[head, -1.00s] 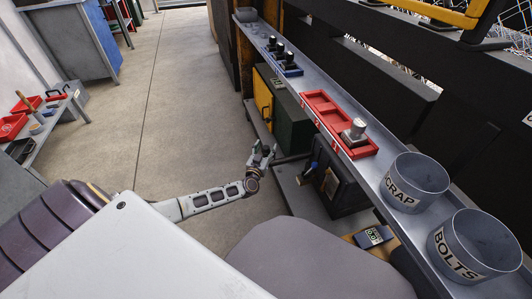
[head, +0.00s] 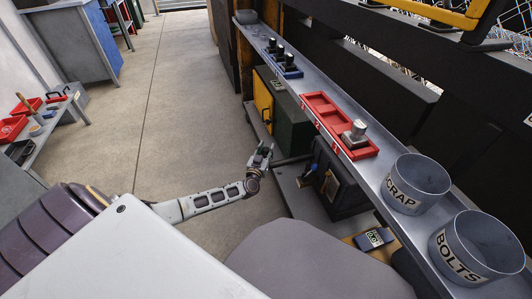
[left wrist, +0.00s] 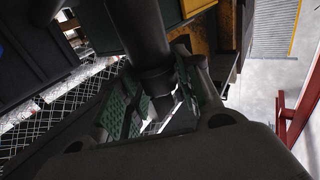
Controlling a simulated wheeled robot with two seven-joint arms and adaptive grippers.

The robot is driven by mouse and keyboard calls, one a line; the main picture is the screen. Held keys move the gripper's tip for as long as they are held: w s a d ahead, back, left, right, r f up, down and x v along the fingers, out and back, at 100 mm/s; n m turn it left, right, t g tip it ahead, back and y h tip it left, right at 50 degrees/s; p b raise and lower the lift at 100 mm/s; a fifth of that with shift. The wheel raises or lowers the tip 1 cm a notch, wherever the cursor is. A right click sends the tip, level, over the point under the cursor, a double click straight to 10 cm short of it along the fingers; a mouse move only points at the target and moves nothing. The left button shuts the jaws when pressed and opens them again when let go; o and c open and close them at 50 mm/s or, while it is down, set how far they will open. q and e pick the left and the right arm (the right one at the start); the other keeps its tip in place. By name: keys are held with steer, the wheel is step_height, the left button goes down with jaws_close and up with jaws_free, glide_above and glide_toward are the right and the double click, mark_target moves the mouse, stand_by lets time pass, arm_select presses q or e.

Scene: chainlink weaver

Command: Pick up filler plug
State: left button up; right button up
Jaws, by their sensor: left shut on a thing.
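My left gripper (head: 262,153) is low beside the metal bench, in front of the dark green cabinet. In the left wrist view, its green-padded fingers (left wrist: 155,108) are shut on a dark, stepped cylinder (left wrist: 150,62), which looks like the filler plug. The plug's wide part extends toward the top of that view and its narrow end sits between the pads. In the head view the held piece is too small and dark to make out clearly. My right gripper is not in view.
A black box (head: 342,187) stands below. Floor left of the gripper is clear.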

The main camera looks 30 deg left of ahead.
mark_target(266, 149)
arm_select(q)
steer(key=shift+c, duration=0.5)
steer(key=shift+r, duration=0.2)
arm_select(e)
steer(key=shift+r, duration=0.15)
arm_select(q)
steer(key=shift+r+p, duration=2.05)
steer(key=shift+r, duration=0.5)
step_height(266, 149, up, 4)
steer(key=shift+f+p, duration=0.25)
steer(key=shift+p, duration=1)
steer(key=shift+r+p, duration=0.3)
steer(key=shift+r, duration=0.2)
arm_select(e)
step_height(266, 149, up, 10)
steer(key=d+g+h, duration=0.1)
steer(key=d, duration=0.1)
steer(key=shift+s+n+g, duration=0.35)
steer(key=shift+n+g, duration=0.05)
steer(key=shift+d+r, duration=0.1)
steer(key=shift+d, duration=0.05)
